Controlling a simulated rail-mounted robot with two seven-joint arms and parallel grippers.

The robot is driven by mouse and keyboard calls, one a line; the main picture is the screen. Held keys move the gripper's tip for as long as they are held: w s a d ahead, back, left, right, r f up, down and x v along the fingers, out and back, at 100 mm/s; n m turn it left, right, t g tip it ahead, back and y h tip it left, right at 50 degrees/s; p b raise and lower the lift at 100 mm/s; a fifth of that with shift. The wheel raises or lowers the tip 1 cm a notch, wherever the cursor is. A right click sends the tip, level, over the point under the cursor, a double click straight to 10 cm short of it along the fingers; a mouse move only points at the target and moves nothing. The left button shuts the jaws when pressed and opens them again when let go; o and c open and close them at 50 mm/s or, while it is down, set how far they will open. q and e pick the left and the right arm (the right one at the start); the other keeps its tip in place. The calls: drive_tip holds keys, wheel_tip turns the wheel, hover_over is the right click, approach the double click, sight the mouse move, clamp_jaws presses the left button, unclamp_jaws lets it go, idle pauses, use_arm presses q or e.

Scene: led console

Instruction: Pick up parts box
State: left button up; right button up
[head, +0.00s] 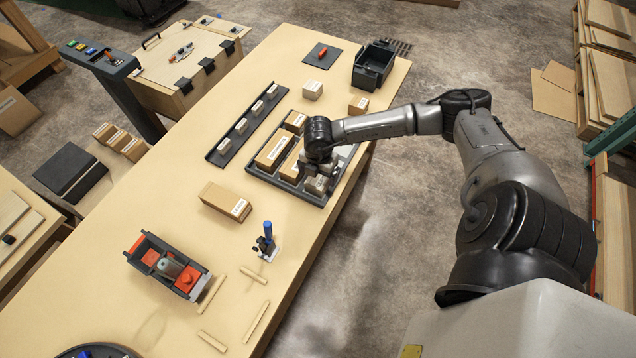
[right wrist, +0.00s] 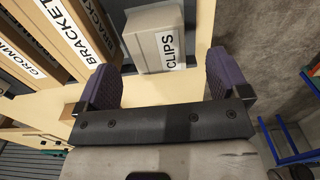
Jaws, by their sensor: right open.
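Several cardboard parts boxes stand in a dark tray (head: 284,190) on the workbench. Two larger labelled ones are a left box (head: 271,151) and a box beside it (head: 291,165). My right gripper (head: 320,168) is over the tray's right end, close above a small grey-brown box (head: 317,185). In the right wrist view, the right gripper (right wrist: 160,82) is open, with a purple-grey finger on each side. A box labelled CLIPS (right wrist: 152,42) lies just ahead, roughly between the fingers. Whether they touch it, I cannot tell. Boxes labelled BRACKET (right wrist: 85,38) and GROMM (right wrist: 35,55) stand left of it.
A narrow dark rack (head: 247,122) with small blocks lies behind the tray. A loose box (head: 226,201), a blue-handled tool (head: 267,240) and a caddy with red parts (head: 168,265) are nearer. A dark bin (head: 374,66) stands at the far end.

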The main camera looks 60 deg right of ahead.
sight(317, 179)
drive_tip(key=shift+w+a+f, duration=0.1)
drive_tip(key=shift+w+f, duration=0.05)
drive_tip(key=shift+f, duration=3)
drive_tip(key=c, duration=1)
drive_tip(key=shift+c, duration=0.2)
